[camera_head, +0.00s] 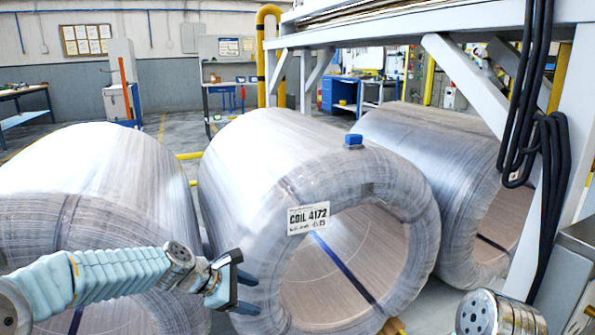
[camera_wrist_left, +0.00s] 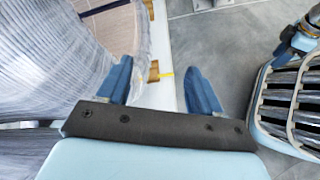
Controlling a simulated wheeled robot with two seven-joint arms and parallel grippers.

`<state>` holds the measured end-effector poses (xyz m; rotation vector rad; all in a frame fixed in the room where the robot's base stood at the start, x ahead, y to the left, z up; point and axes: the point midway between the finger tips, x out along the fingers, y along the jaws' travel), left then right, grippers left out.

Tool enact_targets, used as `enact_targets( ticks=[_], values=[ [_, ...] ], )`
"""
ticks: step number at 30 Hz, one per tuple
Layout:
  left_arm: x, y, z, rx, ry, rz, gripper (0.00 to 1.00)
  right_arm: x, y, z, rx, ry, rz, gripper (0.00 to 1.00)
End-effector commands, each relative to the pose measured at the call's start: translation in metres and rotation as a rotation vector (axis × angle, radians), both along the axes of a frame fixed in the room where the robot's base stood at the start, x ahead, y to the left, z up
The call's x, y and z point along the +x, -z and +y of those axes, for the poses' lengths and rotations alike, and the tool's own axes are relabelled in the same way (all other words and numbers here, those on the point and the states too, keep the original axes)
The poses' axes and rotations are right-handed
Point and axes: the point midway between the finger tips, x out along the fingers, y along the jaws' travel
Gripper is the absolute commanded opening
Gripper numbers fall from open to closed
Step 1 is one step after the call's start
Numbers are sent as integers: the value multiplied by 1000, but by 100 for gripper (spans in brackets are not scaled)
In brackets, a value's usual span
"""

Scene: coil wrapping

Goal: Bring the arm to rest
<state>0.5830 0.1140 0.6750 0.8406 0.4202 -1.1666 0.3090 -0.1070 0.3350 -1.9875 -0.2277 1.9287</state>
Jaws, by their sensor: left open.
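My left arm comes in from the left in the head view, and its gripper (camera_head: 240,283) is in front of the lower left rim of the middle wrapped coil (camera_head: 265,160). In the left wrist view, the left gripper's blue fingers (camera_wrist_left: 162,88) are apart with nothing between them. The wrapped coil (camera_wrist_left: 50,60) is to their left in that view. The middle coil carries a white label reading COIL 4172 (camera_head: 308,217), a dark blue band (camera_head: 345,268) and a blue block (camera_head: 353,142) on top. My right gripper is not seen in the head view.
More wrapped coils stand at left (camera_head: 90,180) and right (camera_head: 400,140). A grey steel frame (camera_head: 465,75) with hanging black cables (camera_head: 545,150) stands at right. Open grey floor (camera_wrist_left: 225,50) lies beyond the fingers in the left wrist view. Workbenches are far back.

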Motion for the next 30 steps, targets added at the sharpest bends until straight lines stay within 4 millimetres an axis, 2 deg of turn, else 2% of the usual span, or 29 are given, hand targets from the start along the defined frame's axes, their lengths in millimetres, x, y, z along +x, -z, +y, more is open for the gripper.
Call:
enact_targets(
  ticks=[1,4,6,8,9,13,15,18,20,30],
  values=[
    [-9,41,-3,62,55,-7,65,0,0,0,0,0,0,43],
    [-32,115,-3,201,190,-58,65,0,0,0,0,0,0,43],
    [-56,164,-3,292,307,-95,65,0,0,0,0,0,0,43],
    [-81,203,-4,364,423,-130,65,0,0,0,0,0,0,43],
    [-100,227,-5,409,508,-156,65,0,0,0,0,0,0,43],
    [-168,290,-6,520,798,-252,65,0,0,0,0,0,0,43],
    [-203,312,-6,555,942,-305,65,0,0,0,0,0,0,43],
    [-242,330,-6,581,1105,-376,65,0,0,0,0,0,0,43],
    [-259,336,-6,589,1173,-408,65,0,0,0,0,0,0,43],
    [-260,336,-6,590,1180,-411,65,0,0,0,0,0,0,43]
  ],
)
